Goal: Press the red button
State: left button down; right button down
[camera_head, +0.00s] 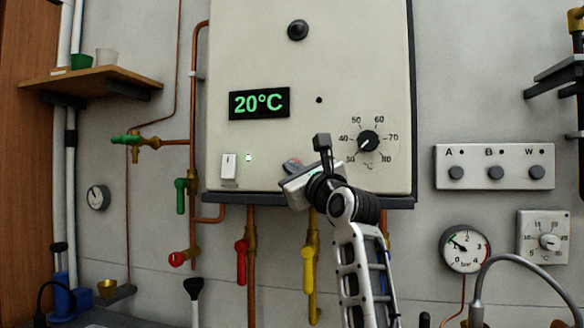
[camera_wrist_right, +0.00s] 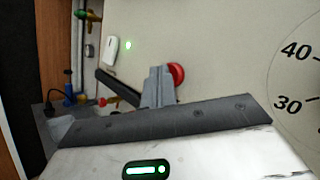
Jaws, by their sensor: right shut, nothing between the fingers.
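The red button (camera_wrist_right: 178,73) is on the cream boiler front. In the right wrist view it shows beside and partly behind my right gripper's fingers (camera_wrist_right: 158,84). In the head view my right gripper (camera_head: 293,166) is at the lower part of the boiler front, between the white switch and the dial, and largely hides the button. Its fingers are shut with nothing between them. The fingertips are close to the button; I cannot tell whether they touch it. My left gripper is not in view.
The boiler (camera_head: 300,60) has a 20°C display (camera_head: 259,103), a white rocker switch (camera_head: 229,167) with a green light and a temperature dial (camera_head: 368,141). Pipes with red (camera_head: 241,262) and yellow (camera_head: 308,270) valve handles hang below. A three-button panel (camera_head: 494,167) is at right.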

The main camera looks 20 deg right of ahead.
jog(key=shift+s+a, duration=0.4)
jog(key=shift+s, duration=0.3)
jog(key=shift+f, duration=0.1)
jog(key=s+a, duration=0.1)
jog(key=s, duration=0.1)
jog(key=s+a, duration=0.1)
jog(key=s, duration=0.1)
jog(key=shift+a, duration=0.4)
dwell(0.4)
